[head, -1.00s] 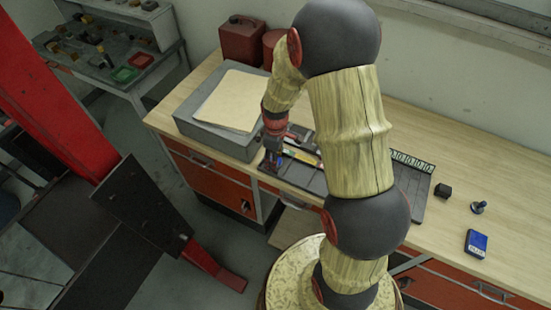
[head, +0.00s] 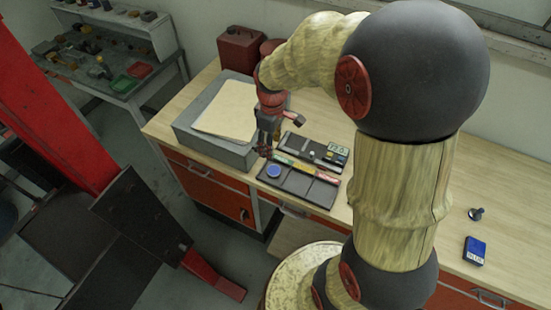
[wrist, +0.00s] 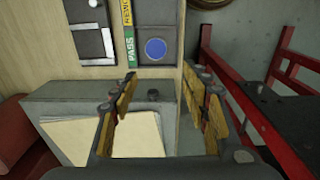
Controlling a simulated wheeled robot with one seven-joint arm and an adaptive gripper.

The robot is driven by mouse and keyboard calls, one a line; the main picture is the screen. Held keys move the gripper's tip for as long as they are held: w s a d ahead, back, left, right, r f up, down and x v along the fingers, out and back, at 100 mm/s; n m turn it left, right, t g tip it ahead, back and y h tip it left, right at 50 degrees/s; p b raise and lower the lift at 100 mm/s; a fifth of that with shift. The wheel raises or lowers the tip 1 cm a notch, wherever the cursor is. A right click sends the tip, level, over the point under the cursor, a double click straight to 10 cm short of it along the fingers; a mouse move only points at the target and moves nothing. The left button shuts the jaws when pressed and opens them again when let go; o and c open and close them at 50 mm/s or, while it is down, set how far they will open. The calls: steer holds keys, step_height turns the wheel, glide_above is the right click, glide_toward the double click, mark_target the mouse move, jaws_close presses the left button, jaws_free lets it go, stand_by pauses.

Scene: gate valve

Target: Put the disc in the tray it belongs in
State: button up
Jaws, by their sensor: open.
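The blue disc (head: 273,171) lies flat in the left end compartment of the dark tray (head: 297,183) on the bench. In the wrist view the disc (wrist: 155,49) lies beside a green label reading PASS (wrist: 130,53), and a yellow label adjoins it. My gripper (head: 265,152) is at the left end of the tray, near the disc and pointing down. In the wrist view its fingers (wrist: 165,98) are spread with nothing between them, and the disc lies beyond them. The other visible compartments of the tray look empty.
A grey box with a tan folder (head: 228,108) stands left of the tray, close to my gripper. A dark holder (head: 318,150) lies behind the tray. A blue card (head: 475,251) and small dark knob (head: 477,213) lie at right. My arm hides the middle bench.

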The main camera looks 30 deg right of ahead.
steer(key=s+a+r+m+t, duration=0.2)
steer(key=s+a+r+m, duration=0.1)
steer(key=s+r, duration=0.5)
steer(key=s+a+r+m+t, duration=0.3)
steer(key=s+a+r, duration=0.2)
steer(key=s+r, duration=0.4)
steer(key=shift+s+a+m, duration=0.2)
steer(key=shift+s+m, duration=0.1)
steer(key=shift+m, duration=0.1)
step_height(320, 180, down, 11)
steer(key=b, duration=1.1)
